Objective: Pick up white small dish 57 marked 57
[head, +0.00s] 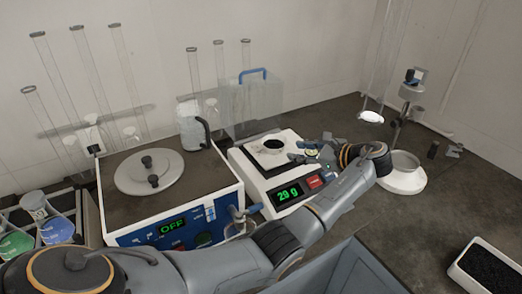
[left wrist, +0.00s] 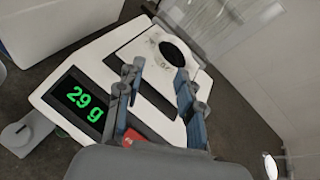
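A white dish-like piece (head: 262,156) with a dark round patch of contents sits on the balance (head: 257,187), whose display reads 29 g. In the left wrist view the same white piece (left wrist: 143,46) lies ahead of the fingers; faint marks on it are unreadable. My left gripper (head: 312,151) is over the right side of the balance. In the left wrist view its two fingers (left wrist: 159,88) stand apart with nothing between them. Another small bright white dish (head: 371,116) is at the back right; no number is legible on it. My right gripper is not in view.
A control box (head: 170,205) reading OFF, with a round lid, stands left of the balance. A clear box (head: 252,105) and a glass jug (head: 190,130) are behind. A white round bowl (head: 403,180) and a black-filled tray (head: 487,268) are at right. Bare counter lies between them.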

